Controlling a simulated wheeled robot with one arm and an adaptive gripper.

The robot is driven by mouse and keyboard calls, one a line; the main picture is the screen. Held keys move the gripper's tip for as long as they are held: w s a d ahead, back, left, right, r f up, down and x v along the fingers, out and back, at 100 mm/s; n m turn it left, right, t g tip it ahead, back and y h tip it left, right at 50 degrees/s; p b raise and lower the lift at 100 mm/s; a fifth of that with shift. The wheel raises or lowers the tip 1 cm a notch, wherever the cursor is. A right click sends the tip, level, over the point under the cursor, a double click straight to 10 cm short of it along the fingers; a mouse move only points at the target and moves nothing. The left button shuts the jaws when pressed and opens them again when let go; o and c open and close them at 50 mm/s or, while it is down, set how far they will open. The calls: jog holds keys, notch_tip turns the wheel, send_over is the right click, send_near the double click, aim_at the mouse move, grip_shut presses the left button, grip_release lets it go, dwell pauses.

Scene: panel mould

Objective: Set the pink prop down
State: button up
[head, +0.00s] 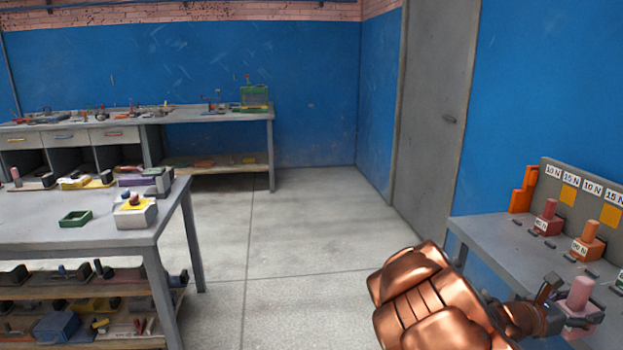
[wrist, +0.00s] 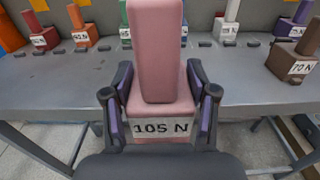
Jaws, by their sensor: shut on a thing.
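The pink prop (wrist: 165,60) is a block base with a tall post on top and a label reading 105 N. It stands upright between the two fingers of my gripper (wrist: 160,115), which are shut on its base from both sides. In the head view the pink prop (head: 579,295) shows at the lower right, with my gripper (head: 560,305) at it, by the grey bench (head: 490,235).
On the bench stand a red prop (head: 547,220), an orange prop (head: 588,243), a white prop (wrist: 228,25) and a brown prop (wrist: 296,60). Small dark blocks lie between them. A labelled panel (head: 570,190) rises behind. Another table (head: 90,220) stands at left; the floor between is clear.

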jog(key=w+a+r+n+t+y, duration=0.2)
jog(key=w+a+n+t+y, duration=0.4)
jog(key=w+a, duration=0.6)
jog(key=w+a+r+n+t+y, duration=0.15)
jog(key=w+a+n+t, duration=0.55)
jog(key=a, duration=1)
jog(key=w+a+f+n+t+y, duration=0.1)
jog(key=w+a+t+y, duration=0.15)
jog(key=a, duration=0.45)
jog(key=w+a+t+y, duration=0.1)
jog(key=a+y, duration=0.2)
jog(key=a, duration=0.3)
notch_tip(320, 180, up, 13)
jog(key=p, duration=1.3)
jog(key=shift+s+f, duration=0.1)
jog(key=shift+f, duration=0.05)
